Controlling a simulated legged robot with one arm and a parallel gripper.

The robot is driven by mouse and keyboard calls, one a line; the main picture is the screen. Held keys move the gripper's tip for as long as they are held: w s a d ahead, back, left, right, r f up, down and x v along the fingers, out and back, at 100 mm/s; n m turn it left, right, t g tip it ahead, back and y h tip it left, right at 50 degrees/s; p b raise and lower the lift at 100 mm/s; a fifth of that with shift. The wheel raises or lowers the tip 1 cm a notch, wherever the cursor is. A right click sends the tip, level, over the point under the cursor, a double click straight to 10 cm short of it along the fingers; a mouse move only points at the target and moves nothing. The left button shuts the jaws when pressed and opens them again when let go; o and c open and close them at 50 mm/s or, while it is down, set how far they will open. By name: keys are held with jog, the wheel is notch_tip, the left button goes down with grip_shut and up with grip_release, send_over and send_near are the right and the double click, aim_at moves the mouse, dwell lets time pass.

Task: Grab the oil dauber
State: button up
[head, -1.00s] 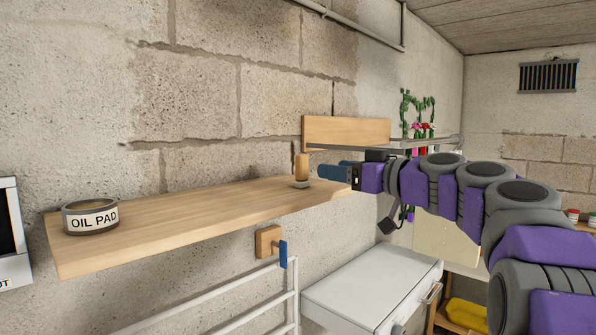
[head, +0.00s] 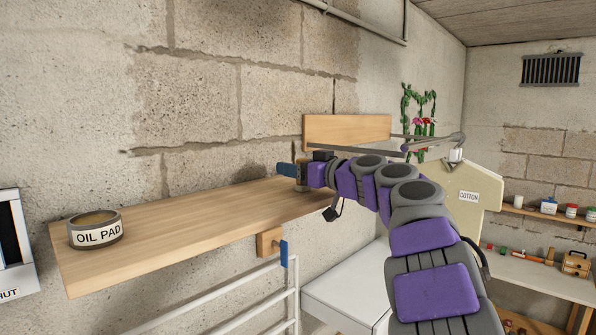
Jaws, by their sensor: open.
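My gripper (head: 287,170), with blue fingers, is over the far right part of the wooden shelf, close to the wall. Its jaws are open. The oil dauber, a small upright wooden handle on a pale base in the earlier view, cannot be clearly made out now. My gripper and wrist cover the place where it stood, so I cannot tell whether it is between the fingers. The round tin labelled OIL PAD (head: 95,229) sits at the shelf's near left end.
The wooden shelf (head: 190,222) is bare between tin and gripper. A wooden board (head: 347,129) stands on the wall behind my wrist. White rails (head: 235,300) and a white cabinet top (head: 345,287) lie below. A COTTON panel (head: 468,195) is at right.

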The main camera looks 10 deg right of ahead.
jog(key=shift+w+r, duration=0.1)
jog(key=shift+w, duration=0.3)
jog(key=shift+w+d, duration=0.1)
jog(key=shift+w, duration=0.05)
jog(key=shift+d, duration=0.4)
jog(key=shift+c, duration=0.2)
jog(key=shift+a, duration=0.55)
jog(key=c, duration=0.6)
jog(key=shift+d, duration=0.1)
jog(key=c, duration=0.4)
jog(key=shift+d, duration=0.1)
jog(key=shift+d, duration=0.1)
